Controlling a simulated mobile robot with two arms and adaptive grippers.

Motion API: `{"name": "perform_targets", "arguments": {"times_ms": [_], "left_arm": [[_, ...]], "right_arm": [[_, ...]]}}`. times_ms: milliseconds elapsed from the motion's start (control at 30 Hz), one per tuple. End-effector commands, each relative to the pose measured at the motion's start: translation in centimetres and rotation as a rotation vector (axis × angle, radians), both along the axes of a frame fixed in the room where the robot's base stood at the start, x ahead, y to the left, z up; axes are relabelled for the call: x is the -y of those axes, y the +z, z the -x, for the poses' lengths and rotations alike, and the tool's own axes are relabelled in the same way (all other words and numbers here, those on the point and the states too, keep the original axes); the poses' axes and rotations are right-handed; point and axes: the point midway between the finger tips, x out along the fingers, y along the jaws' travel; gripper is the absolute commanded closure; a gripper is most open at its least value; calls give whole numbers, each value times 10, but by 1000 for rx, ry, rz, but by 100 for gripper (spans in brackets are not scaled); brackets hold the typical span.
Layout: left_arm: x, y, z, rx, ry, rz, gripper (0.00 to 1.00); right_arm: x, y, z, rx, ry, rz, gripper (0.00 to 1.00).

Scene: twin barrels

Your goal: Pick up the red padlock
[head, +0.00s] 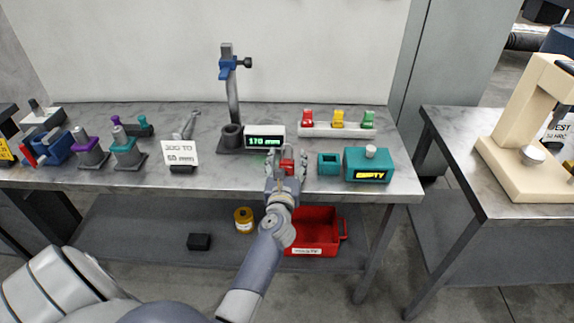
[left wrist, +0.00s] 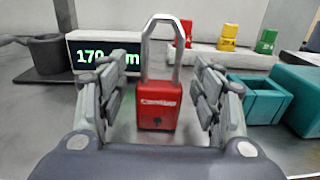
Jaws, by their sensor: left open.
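The red padlock (left wrist: 158,106) stands upright on the table in the left wrist view, with its tall silver shackle pointing up. In the head view the padlock (head: 287,166) is partly hidden by my gripper. My left gripper (left wrist: 160,100) is open, with one finger on each side of the padlock and a visible gap on both sides. It also shows in the head view (head: 286,170) at the table's front edge. My right gripper is not in view.
A display reading 170 mm (head: 265,137) stands just behind the padlock. A small teal open box (head: 329,164) and a larger teal box marked EMPTY (head: 368,165) stand to the right. A red bin (head: 313,232) is on the lower shelf.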

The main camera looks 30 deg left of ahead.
Motion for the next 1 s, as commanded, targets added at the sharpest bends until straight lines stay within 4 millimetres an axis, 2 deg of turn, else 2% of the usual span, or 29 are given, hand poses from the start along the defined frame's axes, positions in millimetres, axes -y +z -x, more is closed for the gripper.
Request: {"name": "perform_targets", "arguments": {"times_ms": [167, 300, 400, 767, 1000], "left_arm": [[0, 0, 0, -1, 0, 0, 40], [0, -1, 0, -1, 0, 0, 72], [0, -1, 0, -1, 0, 0, 91], [0, 2, 0, 0, 0, 0, 91], [0, 24, 0, 2, 0, -1, 91]], "right_arm": [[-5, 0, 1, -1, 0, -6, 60], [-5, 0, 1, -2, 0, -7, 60], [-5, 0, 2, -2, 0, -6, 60], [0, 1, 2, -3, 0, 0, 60], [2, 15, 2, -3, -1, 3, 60]]}}
